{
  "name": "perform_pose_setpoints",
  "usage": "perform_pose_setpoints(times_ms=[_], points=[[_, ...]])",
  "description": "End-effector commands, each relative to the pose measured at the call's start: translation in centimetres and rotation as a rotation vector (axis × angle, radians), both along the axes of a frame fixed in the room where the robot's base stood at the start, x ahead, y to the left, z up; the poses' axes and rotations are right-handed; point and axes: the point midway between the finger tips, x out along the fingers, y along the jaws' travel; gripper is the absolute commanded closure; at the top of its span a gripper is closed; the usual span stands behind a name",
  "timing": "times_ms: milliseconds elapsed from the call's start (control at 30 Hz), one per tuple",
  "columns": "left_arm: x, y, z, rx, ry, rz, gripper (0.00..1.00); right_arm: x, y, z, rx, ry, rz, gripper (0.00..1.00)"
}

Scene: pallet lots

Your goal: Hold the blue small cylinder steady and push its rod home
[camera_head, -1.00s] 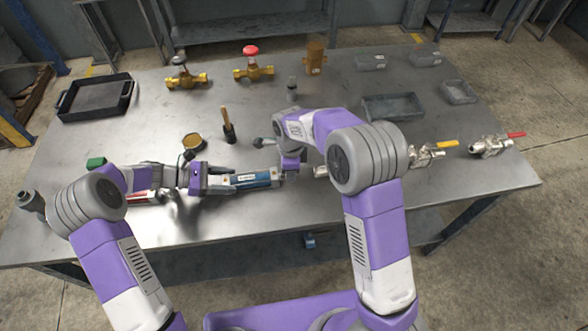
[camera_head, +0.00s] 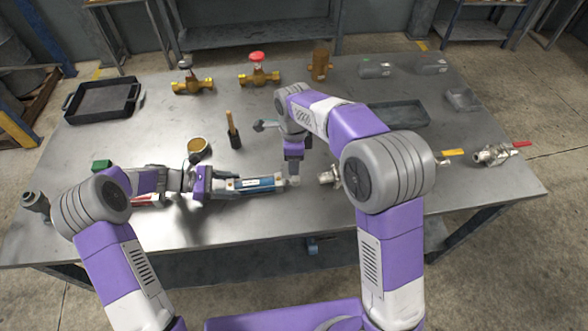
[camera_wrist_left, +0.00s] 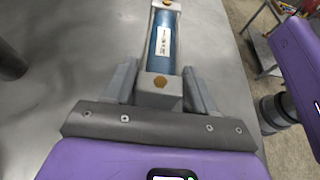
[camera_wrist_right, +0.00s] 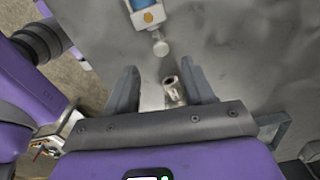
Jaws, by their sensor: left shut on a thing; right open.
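The blue small cylinder (camera_head: 262,183) lies along the front of the table, with pale end blocks. My left gripper (camera_head: 222,187) is shut on its left end block; the left wrist view shows that block (camera_wrist_left: 160,90) between the fingers and the blue body (camera_wrist_left: 163,45) beyond. The rod's round tip (camera_wrist_right: 160,48) sticks out of the cylinder's other end in the right wrist view. My right gripper (camera_wrist_right: 162,92) is open and empty, pointing down beside the rod end, its fingers apart from the tip. In the head view the right gripper (camera_head: 293,176) partly covers that end.
Metal valves (camera_head: 500,152) with coloured handles lie to the right, one partly behind my right arm. A red part (camera_head: 146,202) lies under my left arm. A brush (camera_head: 233,130) and a round tin (camera_head: 198,146) stand behind the cylinder. A black tray (camera_head: 103,99) is at back left.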

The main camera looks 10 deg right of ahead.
Motion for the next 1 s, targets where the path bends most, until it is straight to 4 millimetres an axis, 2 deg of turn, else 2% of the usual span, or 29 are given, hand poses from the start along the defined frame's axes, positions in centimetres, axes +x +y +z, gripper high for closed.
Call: perform_pose_setpoints(times_ms=[100, 200, 633, 667, 833, 1000], points=[[0.0, 0.0, 0.1, -0.001, -0.001, 0.001, 1.0, 0.1, 0.0, 1.9, 0.002, -0.003, 0.0, 0.47], [0.0, 0.0, 0.1, -0.001, -0.001, 0.001, 1.0, 0.0, 0.0, 2.7, 0.001, -0.001, 0.0, 0.47], [0.0, 0.0, 0.1, -0.001, -0.001, 0.0, 1.0, 0.0, 0.0, 3.2, 0.0, 0.001, 0.0, 0.47], [0.0, 0.0, 0.1, -0.001, -0.001, 0.0, 0.43, 0.0, 0.0, 3.2, 0.0, 0.001, -0.001, 0.47], [0.0, 0.0, 0.1, -0.001, -0.001, 0.0, 0.17, 0.0, 0.0, 3.2, 0.0, 0.001, 0.0, 0.47], [0.0, 0.0, 0.0, 0.0, -0.001, 0.0, 0.15, 0.0, 0.0, 3.2, 0.0, 0.001, -0.001, 0.47]])
